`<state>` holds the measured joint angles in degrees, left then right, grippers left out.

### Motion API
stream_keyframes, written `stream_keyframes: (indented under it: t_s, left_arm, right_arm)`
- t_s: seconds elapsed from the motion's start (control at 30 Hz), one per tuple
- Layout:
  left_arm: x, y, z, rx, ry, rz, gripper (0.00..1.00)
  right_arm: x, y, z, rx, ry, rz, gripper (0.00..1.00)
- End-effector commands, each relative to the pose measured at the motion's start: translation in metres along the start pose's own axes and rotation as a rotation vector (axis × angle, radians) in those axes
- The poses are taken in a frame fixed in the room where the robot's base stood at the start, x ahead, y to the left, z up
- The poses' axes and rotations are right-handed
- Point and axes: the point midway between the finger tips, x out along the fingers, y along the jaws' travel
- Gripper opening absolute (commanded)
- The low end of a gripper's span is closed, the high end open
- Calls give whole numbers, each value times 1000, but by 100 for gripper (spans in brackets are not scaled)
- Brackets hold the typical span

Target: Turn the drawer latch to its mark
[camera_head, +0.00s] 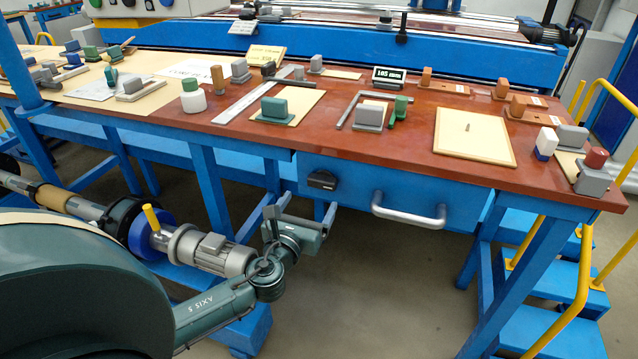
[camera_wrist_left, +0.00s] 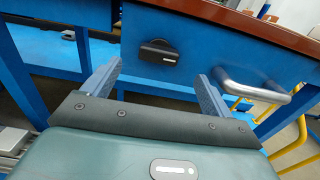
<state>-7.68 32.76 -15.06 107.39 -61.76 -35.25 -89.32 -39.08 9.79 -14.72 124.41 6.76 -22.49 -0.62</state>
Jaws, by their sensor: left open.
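The drawer latch (camera_head: 322,180) is a small black block on the left part of the blue drawer front (camera_head: 350,192). In the left wrist view the latch (camera_wrist_left: 158,50) lies roughly level, with a small pale strip on its lower face. I cannot make out a separate mark beside it. My left gripper (camera_head: 298,212) is below and left of the latch, apart from it. In the left wrist view its two grey-blue fingers (camera_wrist_left: 158,82) are wide apart and empty, with the latch beyond and between them. My right gripper is not in view.
A grey bar handle (camera_head: 408,212) sticks out from the drawer front, right of the latch. The red-brown tabletop (camera_head: 350,147) overhangs above, carrying blocks and tools. Blue table legs (camera_head: 212,185) stand at the left. Yellow rails (camera_head: 582,270) stand at the right.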

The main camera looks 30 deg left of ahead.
Motion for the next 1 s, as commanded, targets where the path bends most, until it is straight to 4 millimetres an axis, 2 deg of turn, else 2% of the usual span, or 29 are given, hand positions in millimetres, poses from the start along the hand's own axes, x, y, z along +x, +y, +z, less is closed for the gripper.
stream_keyframes:
  t_s: [0.03, 0.2, 0.4, 0.57, 0.83, 1.0]
  left_arm:
    - [13, 0, 2, 0, -4, 1, 85]
    - [47, 0, 0, -1, -2, 2, 85]
    - [72, 0, 0, -1, 0, 1, 85]
    - [80, 0, -1, -2, 1, 0, 85]
    - [81, 0, 0, -2, 1, 0, 85]
    - [80, 0, 0, -2, 1, 0, 71]
  right_arm:
    - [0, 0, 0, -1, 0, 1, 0]
    - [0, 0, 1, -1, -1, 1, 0]
    - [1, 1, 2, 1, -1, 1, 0]
    - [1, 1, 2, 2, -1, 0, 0]
    - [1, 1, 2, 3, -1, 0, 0]
    - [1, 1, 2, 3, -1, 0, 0]
